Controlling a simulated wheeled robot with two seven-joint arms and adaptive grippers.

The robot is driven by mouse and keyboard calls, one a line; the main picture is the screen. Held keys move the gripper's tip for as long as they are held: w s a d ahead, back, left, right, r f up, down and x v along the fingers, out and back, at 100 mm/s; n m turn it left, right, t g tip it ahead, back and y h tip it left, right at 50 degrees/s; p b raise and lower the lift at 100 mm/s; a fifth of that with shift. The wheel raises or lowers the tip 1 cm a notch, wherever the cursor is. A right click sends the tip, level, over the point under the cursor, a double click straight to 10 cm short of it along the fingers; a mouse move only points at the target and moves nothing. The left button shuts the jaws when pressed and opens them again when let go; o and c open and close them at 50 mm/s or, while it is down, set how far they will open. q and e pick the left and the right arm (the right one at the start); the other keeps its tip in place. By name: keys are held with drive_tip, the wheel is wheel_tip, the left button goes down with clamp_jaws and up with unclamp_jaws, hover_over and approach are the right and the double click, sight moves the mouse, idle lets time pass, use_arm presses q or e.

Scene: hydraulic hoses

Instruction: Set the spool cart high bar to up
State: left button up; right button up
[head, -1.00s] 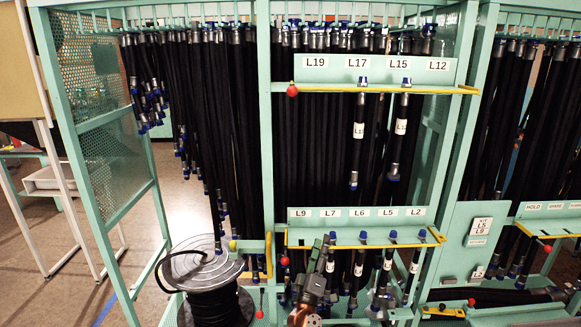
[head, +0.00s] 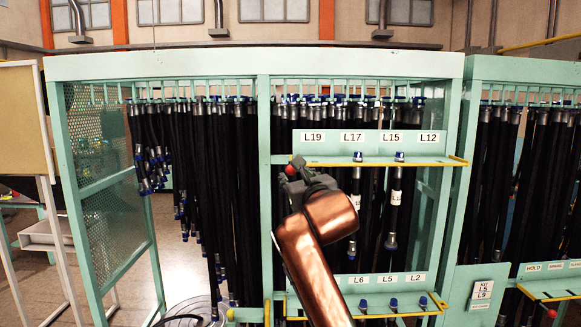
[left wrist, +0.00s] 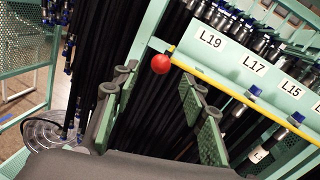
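The high bar (head: 385,164) is a yellow bar along the front of the upper hose shelf, with a red ball knob (head: 290,170) at its left end. It lies about level in the head view. In the left wrist view, the bar (left wrist: 235,92) runs down to the right from the red knob (left wrist: 160,64). My left gripper (head: 298,172) is at the knob's end of the bar. In the left wrist view, its fingers (left wrist: 160,80) are spread apart, and the knob shows between and just beyond the tips. Contact cannot be told. My right gripper is not in view.
Black hoses hang behind the bar, and labels L19 to L12 (head: 368,138) sit above it. A lower shelf (head: 395,290) has its own yellow bar, partly hidden by my left arm. A green frame post (head: 265,200) stands just left of the knob.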

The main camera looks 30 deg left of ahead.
sight(292, 170)
use_arm(q)
drive_tip(key=p+x, duration=0.3)
drive_tip(key=x, duration=0.4)
drive_tip(key=shift+r, duration=0.1)
drive_tip(key=shift+w+a, duration=0.15)
drive_tip(key=shift+w, duration=0.15)
clamp_jaws()
idle(0.3)
